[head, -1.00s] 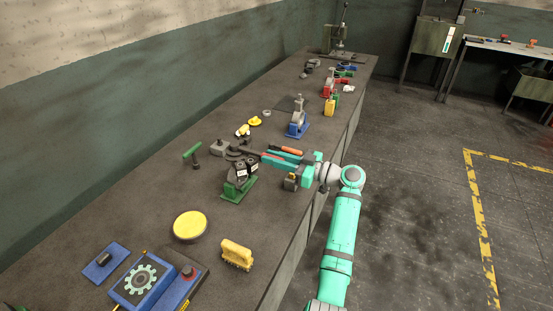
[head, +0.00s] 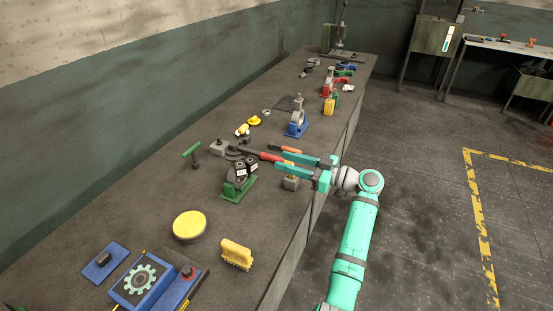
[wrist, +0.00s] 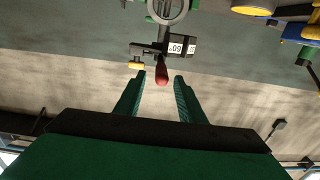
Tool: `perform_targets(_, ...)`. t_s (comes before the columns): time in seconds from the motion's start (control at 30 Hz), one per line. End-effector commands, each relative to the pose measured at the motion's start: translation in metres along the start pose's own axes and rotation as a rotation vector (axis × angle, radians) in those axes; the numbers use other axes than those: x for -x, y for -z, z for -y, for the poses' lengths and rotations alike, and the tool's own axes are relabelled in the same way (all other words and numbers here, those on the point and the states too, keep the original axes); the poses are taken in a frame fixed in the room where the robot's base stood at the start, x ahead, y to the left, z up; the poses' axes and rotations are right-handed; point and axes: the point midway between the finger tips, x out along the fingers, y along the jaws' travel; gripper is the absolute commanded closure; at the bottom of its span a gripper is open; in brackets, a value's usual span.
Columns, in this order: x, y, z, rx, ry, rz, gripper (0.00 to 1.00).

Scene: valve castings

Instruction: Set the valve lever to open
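The valve (head: 240,170) is a dark casting with white labels on a green base (head: 238,190), on the bench. Its dark lever reaches right and ends in a red grip (head: 270,157). In the wrist view, the red grip (wrist: 162,75) shows between my fingertips, with gaps on both sides, beside a white number label (wrist: 176,47). A round ring (wrist: 168,9) is at the top edge. My gripper (head: 279,159) is open, and its teal fingers point left at the grip's end. It also shows in the wrist view (wrist: 160,78). I see no contact with the grip.
An orange-handled tool (head: 286,149) lies behind the fingers. A small grey block (head: 291,183) stands under the gripper. A blue-based casting (head: 297,126) stands farther back. A yellow disc (head: 189,225) and yellow brush (head: 237,255) lie nearer.

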Motion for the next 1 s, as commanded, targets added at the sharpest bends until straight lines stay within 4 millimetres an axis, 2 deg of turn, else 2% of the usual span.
perform_targets(0.1, 0.023, 0.0, -0.001, 0.0, -0.003, -0.001, 0.64)
perform_targets(0.33, 0.05, 0.0, -0.001, 0.0, -0.002, 0.0, 0.64)
perform_targets(0.5, 0.055, 0.0, 0.0, 0.0, -0.001, 0.0, 0.64)
perform_targets(1.0, 0.055, 0.0, 0.0, 0.0, -0.001, 0.0, 0.64)
